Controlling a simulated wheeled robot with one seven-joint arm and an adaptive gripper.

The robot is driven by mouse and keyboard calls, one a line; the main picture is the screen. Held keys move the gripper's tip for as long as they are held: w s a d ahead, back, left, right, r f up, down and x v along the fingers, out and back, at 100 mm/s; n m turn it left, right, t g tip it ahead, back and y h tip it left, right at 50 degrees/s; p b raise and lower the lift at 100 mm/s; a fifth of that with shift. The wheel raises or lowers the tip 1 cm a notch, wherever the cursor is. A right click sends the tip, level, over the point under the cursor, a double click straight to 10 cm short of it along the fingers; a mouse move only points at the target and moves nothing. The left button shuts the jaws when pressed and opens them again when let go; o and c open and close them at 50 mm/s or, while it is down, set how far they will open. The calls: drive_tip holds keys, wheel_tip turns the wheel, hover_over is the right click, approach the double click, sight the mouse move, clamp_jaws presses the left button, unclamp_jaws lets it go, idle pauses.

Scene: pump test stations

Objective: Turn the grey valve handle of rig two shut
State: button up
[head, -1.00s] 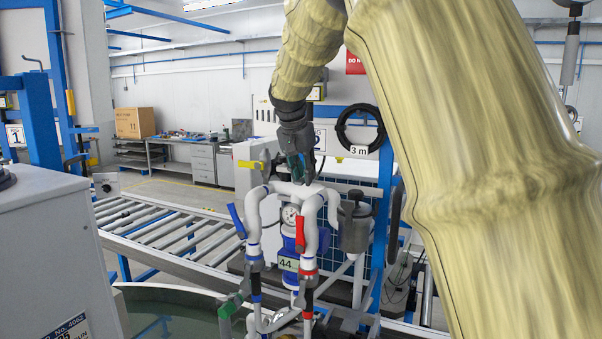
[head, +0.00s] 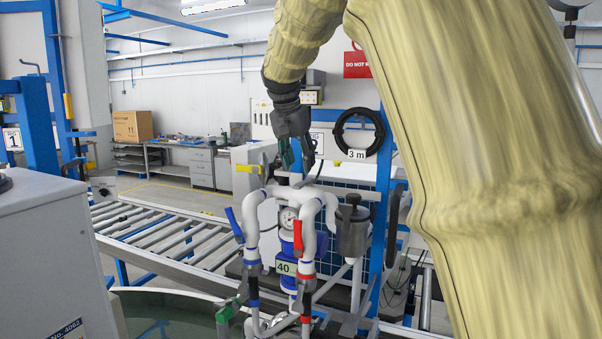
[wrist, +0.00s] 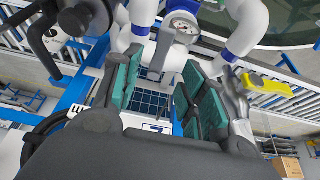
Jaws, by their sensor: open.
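Rig two is a stand of white pipes (head: 327,197) with a round gauge (head: 289,218) and a display reading 40 (head: 286,268). My gripper (head: 298,168) is above the top of its pipes, fingers pointing down. In the wrist view my gripper (wrist: 158,88) is open, its green-padded fingers well apart. A grey lever, apparently the grey valve handle (wrist: 160,52), shows between the fingers near the gauge, and I see no contact. In the head view I cannot make out this handle clearly near the gripper.
Other levers on the rig are yellow (head: 248,169), blue (head: 235,224), red (head: 298,240) and green (head: 228,312). A grey canister (head: 353,228) stands at the right. A roller conveyor (head: 150,235) runs behind, and a black hose coil (head: 359,132) hangs at the back.

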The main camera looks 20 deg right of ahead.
drive_tip(key=v, duration=0.6)
drive_tip(key=shift+r, duration=0.25)
drive_tip(key=shift+s+d+f, duration=0.1)
